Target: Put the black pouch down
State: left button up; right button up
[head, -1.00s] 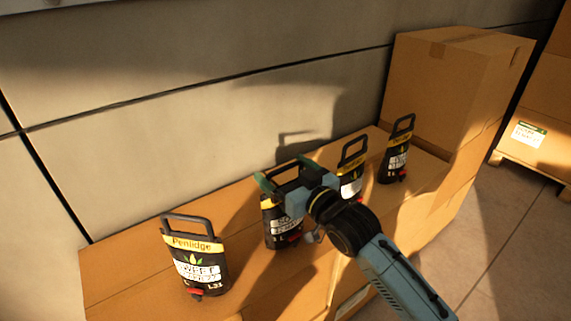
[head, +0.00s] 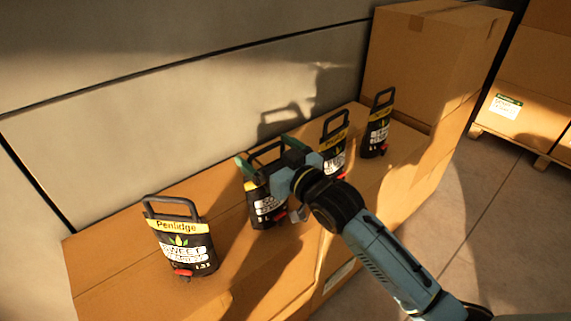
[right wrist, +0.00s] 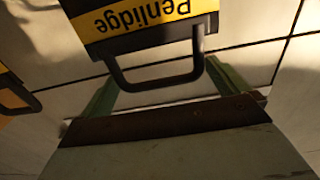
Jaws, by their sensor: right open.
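Several black pouches with yellow bands, "Penlidge" labels and black loop handles stand in a row on cardboard boxes. My right gripper (head: 268,155) is at the top of the second pouch from the left (head: 265,207), which stands upright on the box top (head: 225,235). The gripper is open, with its green fingers on either side of that pouch's handle. The right wrist view shows the handle (right wrist: 158,83) between the spread fingers, with no clear grip on it. My arm hides part of the pouch's right side. My left gripper is not in view.
The leftmost pouch (head: 182,243) stands apart, with free box top between. Two more pouches, a nearer one (head: 334,155) and a farther one (head: 376,133), stand to the right. A tall carton (head: 425,65) is behind them. A grey wall (head: 190,110) runs along the back.

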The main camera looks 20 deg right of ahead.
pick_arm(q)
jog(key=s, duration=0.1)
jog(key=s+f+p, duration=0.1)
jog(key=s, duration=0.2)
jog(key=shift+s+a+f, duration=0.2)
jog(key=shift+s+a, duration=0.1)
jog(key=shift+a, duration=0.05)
pick_arm(e)
jog(key=v, duration=1.1)
jog(key=shift+s, duration=0.25)
